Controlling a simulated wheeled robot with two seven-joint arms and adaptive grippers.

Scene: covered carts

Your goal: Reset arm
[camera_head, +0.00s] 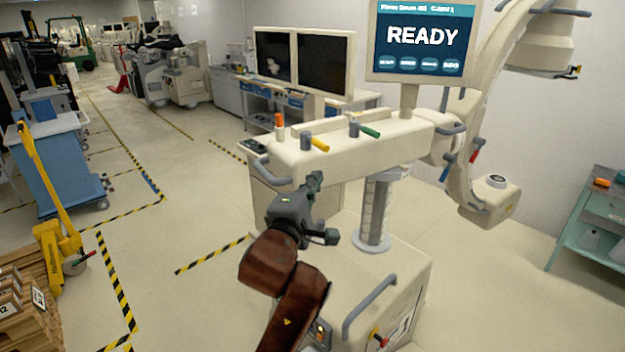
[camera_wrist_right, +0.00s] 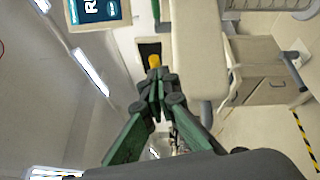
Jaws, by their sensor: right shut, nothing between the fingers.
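My right gripper (camera_head: 316,182) is raised in front of the beige C-arm machine (camera_head: 345,140), at the end of my brown arm. In the right wrist view the green and dark fingers of this gripper (camera_wrist_right: 156,80) are together and empty. A yellow-ended handle (camera_wrist_right: 154,61) of the machine shows just past the fingertips; I cannot tell whether they touch it. In the head view this yellow handle (camera_head: 319,143) is on the machine's horizontal arm, above the gripper. The screen reading READY (camera_head: 422,38) stands over the machine. My left gripper is not in view.
A green-handled lever (camera_head: 369,131) and an orange-topped part (camera_head: 280,122) are on the machine's arm. A grey rail (camera_head: 369,305) is on its base. A yellow pallet jack (camera_head: 52,240) and a blue cart (camera_head: 48,165) stand at left. Open floor (camera_head: 180,225) lies between.

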